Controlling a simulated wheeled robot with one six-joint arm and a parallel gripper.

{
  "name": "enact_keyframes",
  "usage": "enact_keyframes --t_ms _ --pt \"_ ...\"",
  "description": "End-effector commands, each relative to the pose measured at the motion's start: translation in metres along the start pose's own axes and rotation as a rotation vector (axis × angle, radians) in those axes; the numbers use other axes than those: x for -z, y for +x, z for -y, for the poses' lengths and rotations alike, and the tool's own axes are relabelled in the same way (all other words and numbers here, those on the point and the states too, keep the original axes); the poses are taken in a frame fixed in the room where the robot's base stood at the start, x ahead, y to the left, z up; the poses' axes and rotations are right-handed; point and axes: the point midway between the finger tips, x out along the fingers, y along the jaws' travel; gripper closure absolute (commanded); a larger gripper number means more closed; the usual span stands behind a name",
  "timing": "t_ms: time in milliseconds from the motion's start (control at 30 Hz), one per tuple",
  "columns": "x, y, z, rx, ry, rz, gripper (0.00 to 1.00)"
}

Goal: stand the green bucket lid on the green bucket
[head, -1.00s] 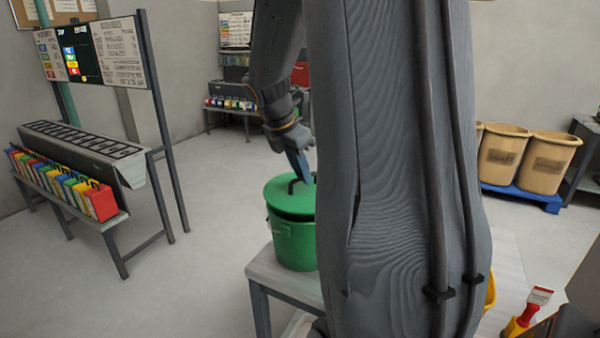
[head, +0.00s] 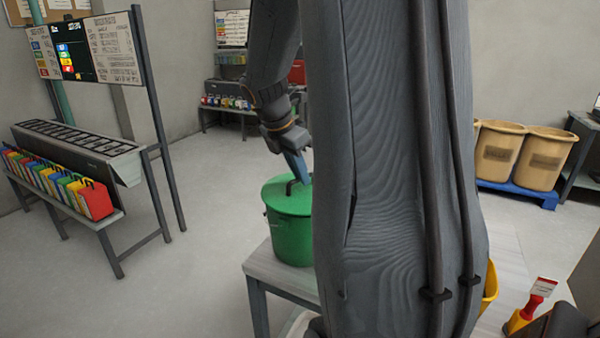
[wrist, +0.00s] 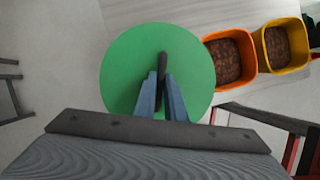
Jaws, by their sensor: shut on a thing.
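The green bucket (head: 288,236) stands upright on the grey bench at the centre of the head view. The round green lid (head: 277,191) lies level on its top, with no gap showing on the side in view. The lid also fills the middle of the wrist view (wrist: 130,65). My gripper (head: 299,180) is directly above the lid, fingers pointing down. In the wrist view my gripper (wrist: 162,98) has its blue fingers closed on the lid's dark handle (wrist: 163,62). My arm hides the bucket's right edge in the head view; the lid hides the bucket in the wrist view.
The bench top (head: 262,268) is bare left of the bucket. An orange bucket (wrist: 231,58) and a yellow bucket (wrist: 281,45) with brown contents stand close to the lid's right. A rack of coloured boxes (head: 60,185) is at left; tan bins (head: 500,155) are at right.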

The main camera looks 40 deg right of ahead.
Motion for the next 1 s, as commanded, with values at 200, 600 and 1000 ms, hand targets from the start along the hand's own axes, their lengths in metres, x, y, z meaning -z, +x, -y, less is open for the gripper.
enact_keyframes --t_ms 200,600,1000 --pt "0.002 0.004 0.0 0.0 0.0 0.0 1.0" --pt "0.003 0.007 0.0 0.0 0.0 0.0 0.68" --pt "0.003 -0.004 -0.001 -0.002 0.001 0.001 0.68"
